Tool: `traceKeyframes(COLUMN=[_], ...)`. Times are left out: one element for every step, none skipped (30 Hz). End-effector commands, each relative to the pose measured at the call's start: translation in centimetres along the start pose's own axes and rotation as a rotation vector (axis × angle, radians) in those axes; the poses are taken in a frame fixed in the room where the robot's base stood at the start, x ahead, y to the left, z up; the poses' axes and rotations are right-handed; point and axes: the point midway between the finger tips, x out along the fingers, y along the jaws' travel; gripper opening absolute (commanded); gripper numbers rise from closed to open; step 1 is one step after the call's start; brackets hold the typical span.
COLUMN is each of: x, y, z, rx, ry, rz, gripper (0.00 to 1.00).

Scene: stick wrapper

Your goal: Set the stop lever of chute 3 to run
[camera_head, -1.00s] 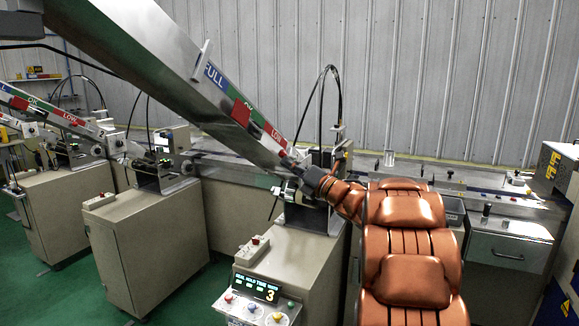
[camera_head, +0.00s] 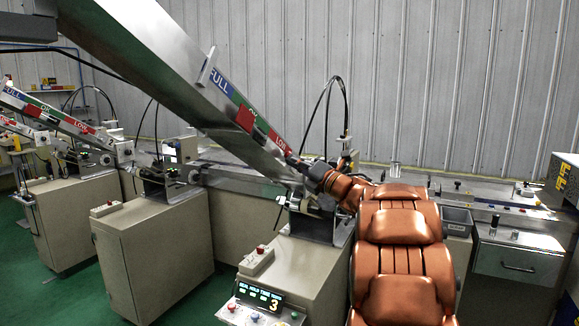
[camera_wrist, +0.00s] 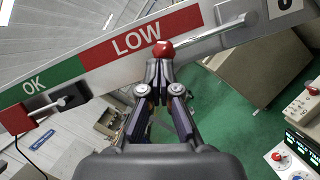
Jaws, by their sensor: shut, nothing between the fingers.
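The chute of station 3 (camera_head: 160,55) slopes down to the right in the head view, with a FULL, OK and LOW strip on its side. In the wrist view the green OK and red LOW bands (camera_wrist: 110,50) are close. A lever with a red ball knob (camera_wrist: 166,50) and a pale rod (camera_wrist: 215,33) lies along the chute side, its knob toward LOW. My gripper (camera_wrist: 160,68) is shut and empty, its fingertips just below the knob in the picture. Whether they touch it I cannot tell. In the head view my arm largely hides the lever.
A control panel showing 3 (camera_head: 262,298) stands on the near cabinet. A small box with a red button (camera_head: 257,261) sits behind it. A second rod on a dark block (camera_wrist: 68,98) is at left in the wrist view. Other chutes and cabinets (camera_head: 152,250) stand at left.

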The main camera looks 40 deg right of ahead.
Motion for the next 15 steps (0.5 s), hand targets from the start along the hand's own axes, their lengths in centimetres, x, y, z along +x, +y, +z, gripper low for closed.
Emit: traceKeyframes(x=[0.0,0.0,0.0,0.0,0.0,0.0,-0.1,-0.1,-0.2,-0.3,-0.4,-0.6,-0.7,-0.9,-1.1], y=[0.0,0.0,0.0,0.0,0.0,0.0,-0.1,-0.1,-0.1,-0.2,-0.2,-0.3,-0.3,-0.3,-0.3], z=[0.0,0.0,0.0,-0.1,-0.1,-0.2,-0.3,-0.4,-0.6,-0.7,-0.9,-1.2,-1.4,-1.6,-1.9], rx=[0.0,0.0,0.0,0.0,0.0,0.0,0.0,0.0,0.0,0.0,0.0,0.0,-0.001,-0.001,-0.002], ry=[0.0,0.001,0.001,0.001,0.001,0.001,0.001,0.001,0.002,0.002,0.002,0.002,0.002,0.002,0.003], rz=[0.0,0.0,0.001,0.001,0.001,0.001,0.001,0.001,0.002,0.002,0.002,0.002,0.002,0.003,0.003], gripper=[0.0,0.0,0.0,0.0,0.0,0.0,0.0,0.0,0.0,0.0,0.0,0.0,0.0,0.0,0.0])
